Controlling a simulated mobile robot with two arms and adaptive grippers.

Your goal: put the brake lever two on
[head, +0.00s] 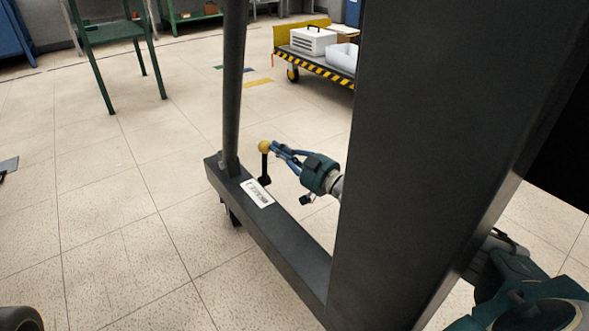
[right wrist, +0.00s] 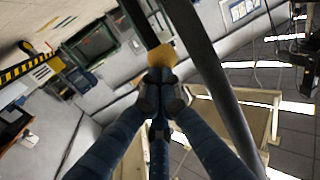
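A brake lever with a yellow ball knob (head: 265,147) and a short black shaft (head: 265,168) stands roughly upright on the dark base beam of a cart frame (head: 285,245). The frames do not show which number it bears. My right gripper (head: 274,149), with blue fingers, reaches in from the right behind the thick post, its tips at the knob. In the right wrist view my right gripper's fingertips (right wrist: 162,92) are together, and the yellow knob (right wrist: 162,57) shows just beyond them. Whether they touch it is unclear. My left gripper is not in view.
A thick dark post (head: 430,150) fills the middle right, and a thinner post (head: 234,80) rises beside the lever. A white label (head: 257,193) lies on the beam. A striped trolley (head: 315,62) and green table (head: 115,31) stand behind.

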